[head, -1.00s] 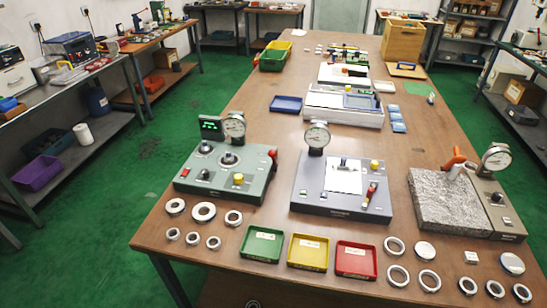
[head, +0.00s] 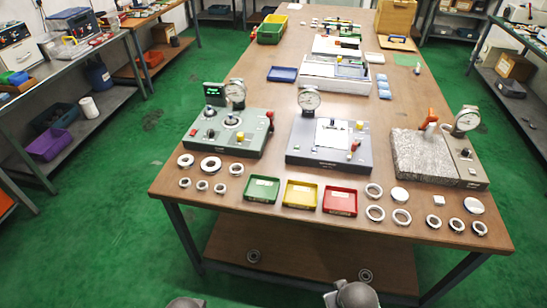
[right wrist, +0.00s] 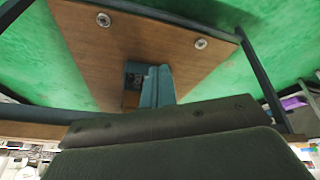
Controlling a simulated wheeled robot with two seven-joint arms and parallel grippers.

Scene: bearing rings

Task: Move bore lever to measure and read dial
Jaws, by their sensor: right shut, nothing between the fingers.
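The green-grey gauge station (head: 215,148) stands at the left of the table's near part, with a round dial (head: 235,92), a lit green display (head: 214,90) and a red-knobbed lever (head: 270,117) on its right side. The dark grey station (head: 305,160) in the middle has a dial (head: 309,98) and a small red-tipped lever (head: 355,146). The dial readings are too small to read. In the right wrist view my right gripper (right wrist: 152,80) is shut and empty, pointing toward the table's lower shelf, away from the stations. My left gripper is out of view.
A granite plate (head: 425,158) with a dial stand is at the right. Green (head: 261,188), yellow (head: 300,194) and red (head: 340,201) trays and several rings line the table's front edge. The lower shelf (head: 300,262) holds two rings. Green floor lies open at left.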

